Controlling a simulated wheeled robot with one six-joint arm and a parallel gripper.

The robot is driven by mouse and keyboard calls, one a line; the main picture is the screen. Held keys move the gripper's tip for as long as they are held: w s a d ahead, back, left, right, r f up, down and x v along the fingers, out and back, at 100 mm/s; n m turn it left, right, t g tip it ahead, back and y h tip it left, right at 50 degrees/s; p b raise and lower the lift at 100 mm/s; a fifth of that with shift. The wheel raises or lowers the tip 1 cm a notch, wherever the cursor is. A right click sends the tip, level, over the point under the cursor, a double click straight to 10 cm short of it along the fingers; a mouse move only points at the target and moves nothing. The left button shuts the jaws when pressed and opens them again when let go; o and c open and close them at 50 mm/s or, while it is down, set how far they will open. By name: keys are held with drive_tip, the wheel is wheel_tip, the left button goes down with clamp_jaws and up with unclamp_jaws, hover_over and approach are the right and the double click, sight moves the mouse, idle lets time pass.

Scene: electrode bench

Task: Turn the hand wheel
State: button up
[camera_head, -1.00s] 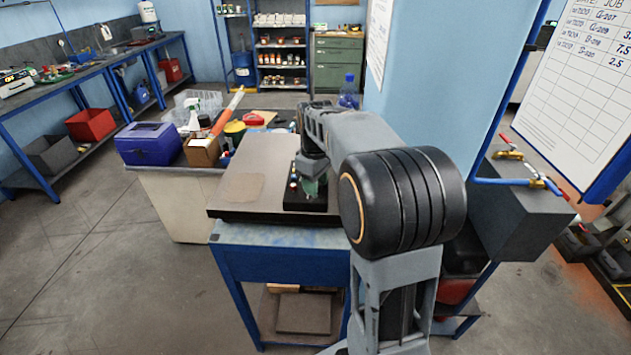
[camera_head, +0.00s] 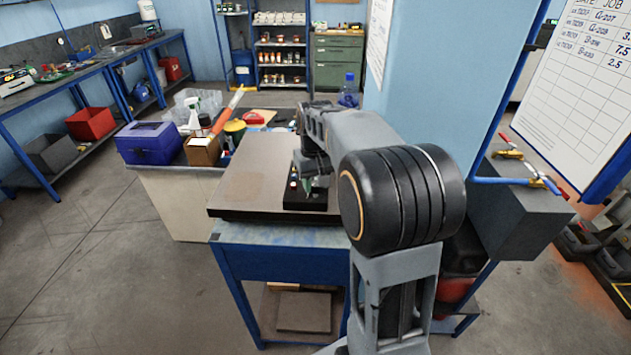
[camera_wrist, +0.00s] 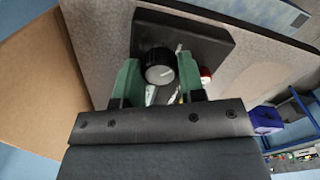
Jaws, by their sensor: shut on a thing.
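The hand wheel (camera_wrist: 159,67) is a black ribbed knob with a pale grey face. In the wrist view it stands on a dark base plate (camera_wrist: 215,47). My gripper (camera_wrist: 158,82) has green fingers, one on each side of the wheel, and is shut on it. In the head view my gripper (camera_head: 309,184) is small and partly hidden by my arm, above the black base on the bench top. The wheel itself is hidden there. A small red button (camera_wrist: 205,74) sits on the base, right of the right finger.
The grey bench top (camera_head: 250,190) is mostly bare left of the base. A blue-purple box (camera_head: 150,143), a cardboard box (camera_head: 203,151) and a spray bottle (camera_head: 193,115) stand on the counter behind left. A whiteboard (camera_head: 575,95) and a grey cabinet (camera_head: 520,215) are at right.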

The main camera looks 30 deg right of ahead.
sight(315, 183)
idle(0.4)
drive_tip(key=o, duration=0.9)
wheel_tip(315, 183, up, 14)
drive_tip(key=shift+f, duration=0.1)
drive_tip(key=shift+w, duration=0.1)
idle(0.5)
